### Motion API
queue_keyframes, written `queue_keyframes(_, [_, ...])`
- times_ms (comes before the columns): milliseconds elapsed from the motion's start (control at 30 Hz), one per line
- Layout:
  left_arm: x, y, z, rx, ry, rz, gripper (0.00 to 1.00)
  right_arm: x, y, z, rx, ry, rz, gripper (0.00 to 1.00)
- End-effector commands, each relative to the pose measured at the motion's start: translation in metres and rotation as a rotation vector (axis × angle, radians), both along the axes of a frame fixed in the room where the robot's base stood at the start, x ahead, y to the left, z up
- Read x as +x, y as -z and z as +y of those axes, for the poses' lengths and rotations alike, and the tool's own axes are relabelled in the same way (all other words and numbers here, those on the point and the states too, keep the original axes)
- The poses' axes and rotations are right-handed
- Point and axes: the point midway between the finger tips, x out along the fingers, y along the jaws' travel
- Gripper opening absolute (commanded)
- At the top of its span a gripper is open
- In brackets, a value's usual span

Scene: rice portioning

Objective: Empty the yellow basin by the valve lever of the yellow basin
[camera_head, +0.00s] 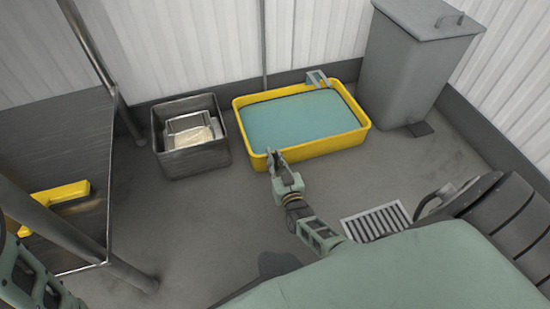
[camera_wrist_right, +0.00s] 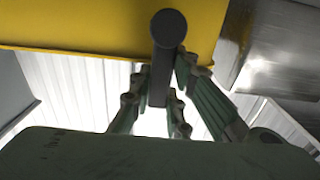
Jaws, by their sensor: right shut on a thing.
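The yellow basin (camera_head: 356,136) stands on the floor against the back wall, with blue-green water (camera_head: 303,118) in it. My right gripper (camera_head: 274,158) is at the basin's front wall, left of its middle. In the right wrist view, a dark round-ended valve lever (camera_wrist_right: 168,28) shows below the yellow basin wall (camera_wrist_right: 80,30). The fingers of my right gripper (camera_wrist_right: 157,95) are shut on the lever, one on each side. In the head view the gripper hides the lever. Part of my left arm shows at the lower left, but its gripper is out of view.
A dark steel tub (camera_head: 195,163) with a metal pan (camera_head: 183,125) of pale contents stands left of the basin. A tall grey lidded bin (camera_head: 405,75) is at the right. A floor drain grate (camera_head: 376,222) lies in front. A steel table (camera_head: 50,135) with a yellow object (camera_head: 62,192) fills the left.

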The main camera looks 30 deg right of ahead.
Motion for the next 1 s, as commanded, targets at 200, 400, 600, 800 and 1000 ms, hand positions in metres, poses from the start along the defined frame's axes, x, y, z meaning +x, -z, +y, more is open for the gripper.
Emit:
queue_keyframes(200, [0.0,0.0,0.0,0.001,0.0,0.001,0.4,0.0,0.002,0.002,-0.011,-0.007,0.008,0.2])
queue_keyframes(400, [0.001,0.001,0.0,0.002,-0.001,0.001,0.4,0.0,0.001,0.001,-0.008,-0.005,0.005,0.36])
queue_keyframes(600, [0.001,0.001,0.0,0.002,-0.002,0.001,0.4,0.0,0.001,0.001,-0.005,-0.003,0.003,0.36])
queue_keyframes(800, [0.002,0.003,0.0,0.003,-0.004,0.004,0.4,-0.001,0.001,-0.001,0.039,-0.003,-0.008,0.36])
queue_keyframes(1000, [0.001,0.013,0.0,0.002,-0.003,0.002,0.4,-0.003,0.005,-0.009,0.252,-0.004,-0.06,0.36])
